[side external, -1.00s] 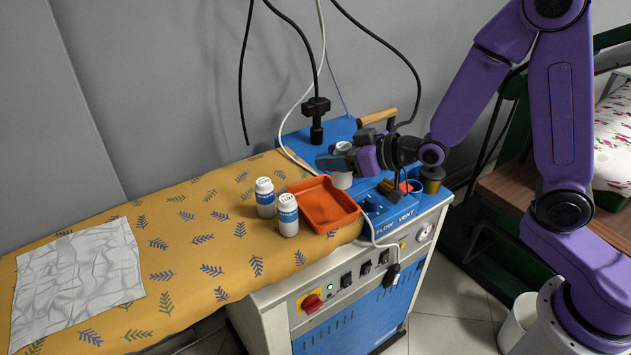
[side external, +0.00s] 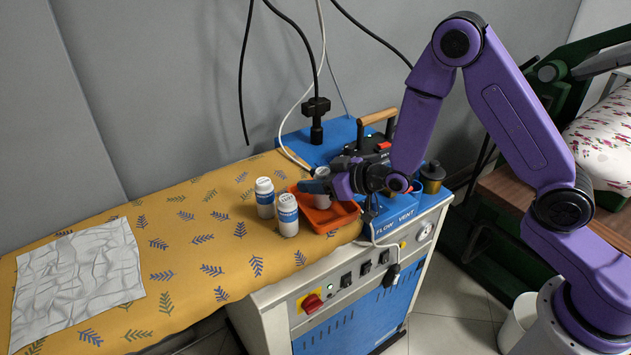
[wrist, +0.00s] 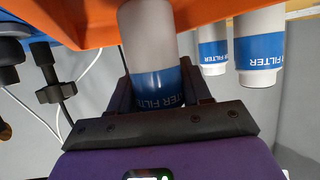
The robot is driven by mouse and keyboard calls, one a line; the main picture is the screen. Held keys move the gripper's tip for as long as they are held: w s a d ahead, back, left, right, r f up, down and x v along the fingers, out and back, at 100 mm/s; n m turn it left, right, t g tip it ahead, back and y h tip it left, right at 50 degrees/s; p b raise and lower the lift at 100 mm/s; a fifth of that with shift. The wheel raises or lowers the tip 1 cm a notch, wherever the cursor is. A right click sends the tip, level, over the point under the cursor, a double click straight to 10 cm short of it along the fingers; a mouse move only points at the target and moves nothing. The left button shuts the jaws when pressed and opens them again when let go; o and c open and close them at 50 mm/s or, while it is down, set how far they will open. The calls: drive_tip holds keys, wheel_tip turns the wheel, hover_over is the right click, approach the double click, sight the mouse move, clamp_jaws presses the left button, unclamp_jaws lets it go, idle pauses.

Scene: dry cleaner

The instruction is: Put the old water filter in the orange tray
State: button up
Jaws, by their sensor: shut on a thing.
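My gripper (side external: 318,187) is over the tray and shut on a greyish water filter (side external: 322,202). The filter is roughly upright, and its blue label shows between the fingers in the wrist view (wrist: 152,83). Its lower end is at the tray; I cannot tell whether it touches the floor. Two whiter filters with blue labels, one behind (side external: 265,199) and one nearer (side external: 288,222), stand left of the tray.
An iron with a wooden handle (side external: 377,117) stands behind my gripper. A crumpled white cloth (side external: 80,275) lies far left; the cloth between is clear.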

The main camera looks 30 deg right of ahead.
drive_tip(key=shift+f, duration=0.25)
drive_tip(key=shift+f, duration=0.2)
drive_tip(key=o, duration=1.1)
drive_tip(key=shift+r, duration=0.1)
drive_tip(key=shift+r, duration=0.15)
drive_tip(key=shift+v, duration=5.95)
